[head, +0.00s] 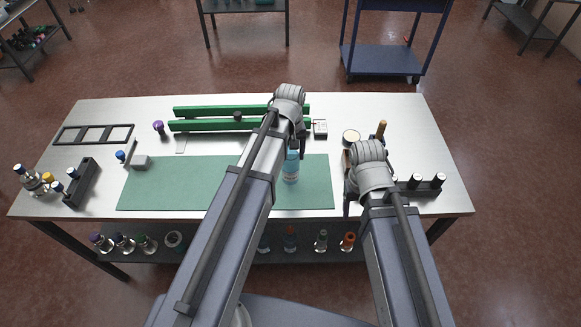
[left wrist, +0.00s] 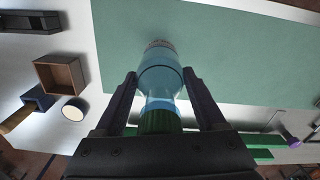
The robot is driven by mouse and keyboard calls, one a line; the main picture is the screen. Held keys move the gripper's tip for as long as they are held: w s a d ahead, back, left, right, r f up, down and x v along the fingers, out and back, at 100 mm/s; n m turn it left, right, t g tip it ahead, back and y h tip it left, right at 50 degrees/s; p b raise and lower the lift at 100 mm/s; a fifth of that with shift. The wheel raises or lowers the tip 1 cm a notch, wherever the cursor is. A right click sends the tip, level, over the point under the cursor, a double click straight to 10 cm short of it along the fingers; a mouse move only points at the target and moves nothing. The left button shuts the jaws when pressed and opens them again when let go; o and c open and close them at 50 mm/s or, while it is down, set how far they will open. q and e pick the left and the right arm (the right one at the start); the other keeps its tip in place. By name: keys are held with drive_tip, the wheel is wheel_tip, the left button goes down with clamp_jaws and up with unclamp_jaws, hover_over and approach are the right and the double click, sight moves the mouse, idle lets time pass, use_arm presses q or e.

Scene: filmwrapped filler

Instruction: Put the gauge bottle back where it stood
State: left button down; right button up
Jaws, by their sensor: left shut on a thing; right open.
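A clear bottle with blue liquid (head: 291,170) is over the right part of the green mat (head: 150,185), below my left gripper (head: 296,148). In the left wrist view the bottle (left wrist: 160,82) sits between the two fingers of the left gripper (left wrist: 160,73), its green cap (left wrist: 158,121) towards the palm. The left gripper is shut on it. I cannot tell whether its base touches the mat. My right gripper (head: 350,200) is open, right of the mat, near the table's front edge; its fingers are mostly hidden by its wrist.
Green rails (head: 215,125) lie behind the mat. A wooden box (left wrist: 60,75), a round pale-topped jar (head: 351,137) and a dark rack (head: 425,187) are on the right. Small bottles (head: 30,178), a black rack (head: 82,182) and an open frame (head: 93,134) are left. The mat's left part is clear.

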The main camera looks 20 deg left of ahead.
sight(290, 162)
use_arm(q)
drive_tip(key=shift+f+b, duration=1.95)
drive_tip(key=shift+r, duration=0.15)
unclamp_jaws()
